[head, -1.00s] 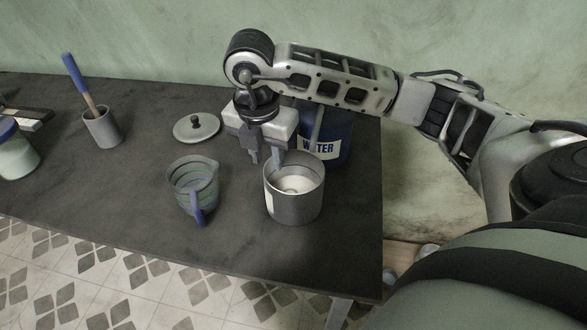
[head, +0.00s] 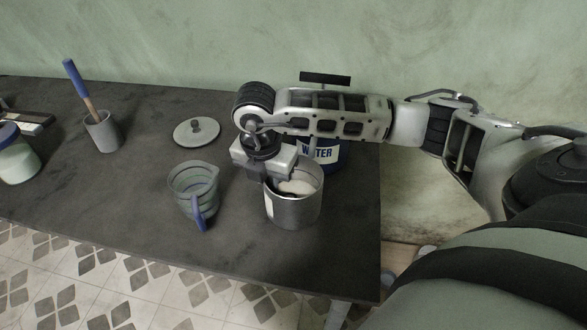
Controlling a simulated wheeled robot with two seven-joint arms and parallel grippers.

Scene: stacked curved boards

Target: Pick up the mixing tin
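The mixing tin, which I take to be the grey metal cylinder (head: 296,211) with a pale label on its left side, stands upright and open on the dark table. Something whitish shows inside it. My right gripper (head: 270,181) is low at the tin's far left rim, pointing down. One dark finger appears to be at or just inside the rim. The fingertips are mostly hidden, so I cannot tell whether they are closed on the wall. My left gripper is not in view.
A blue WATER container (head: 322,154) stands right behind the tin, partly hidden by my arm. A green-grey cup with a blue handle (head: 193,190) stands to the left. A round lid (head: 197,133), a brush holder (head: 103,133) and a jar (head: 17,160) are farther left. The table's front edge is near.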

